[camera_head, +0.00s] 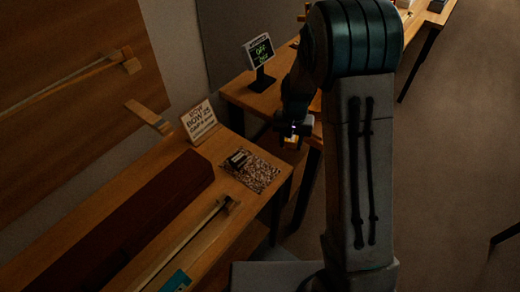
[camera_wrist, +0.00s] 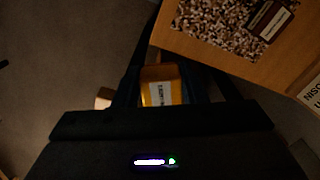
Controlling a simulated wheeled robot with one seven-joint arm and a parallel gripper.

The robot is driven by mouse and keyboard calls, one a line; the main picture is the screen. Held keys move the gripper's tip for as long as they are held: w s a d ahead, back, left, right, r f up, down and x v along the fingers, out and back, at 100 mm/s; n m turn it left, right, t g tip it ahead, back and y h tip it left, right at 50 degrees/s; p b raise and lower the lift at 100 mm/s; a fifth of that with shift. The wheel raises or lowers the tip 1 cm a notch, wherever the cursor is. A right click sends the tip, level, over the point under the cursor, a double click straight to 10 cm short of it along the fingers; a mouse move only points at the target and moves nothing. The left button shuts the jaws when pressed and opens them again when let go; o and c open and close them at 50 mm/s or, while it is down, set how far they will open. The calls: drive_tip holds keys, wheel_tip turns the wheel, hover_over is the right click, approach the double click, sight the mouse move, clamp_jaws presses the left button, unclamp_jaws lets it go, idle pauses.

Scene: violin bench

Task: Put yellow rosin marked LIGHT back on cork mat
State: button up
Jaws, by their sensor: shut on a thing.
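My gripper (camera_head: 292,143) is shut on the yellow rosin (camera_wrist: 174,76), an amber-yellow block with a white label facing the wrist camera. The label's lettering is too small and dark to read surely. A dark block with a pale label (camera_head: 237,158) lies on the mat's back left part.
A long dark red-brown case (camera_head: 130,228) and a bow (camera_head: 190,240) lie along the bench. A small green-lit display (camera_head: 260,52) stands on another table behind. The mat's front right part is bare.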

sight(260, 181)
drive_tip(key=s+a+m, duration=0.5)
drive_tip(key=a, duration=0.5)
drive_tip(key=shift+s+d+f+b, duration=0.1)
drive_tip(key=shift+f+b, duration=1.55)
drive_tip(key=shift+f, duration=0.7)
drive_tip(key=shift+s+d+f+b, duration=0.1)
drive_tip(key=shift+f+b, duration=1.5)
drive_tip(key=shift+f, duration=0.7)
drive_tip(key=shift+f+b, duration=0.4)
drive_tip(key=shift+b, duration=0.1)
drive_tip(key=o, duration=1.1)
drive_tip(key=shift+c, duration=0.2)
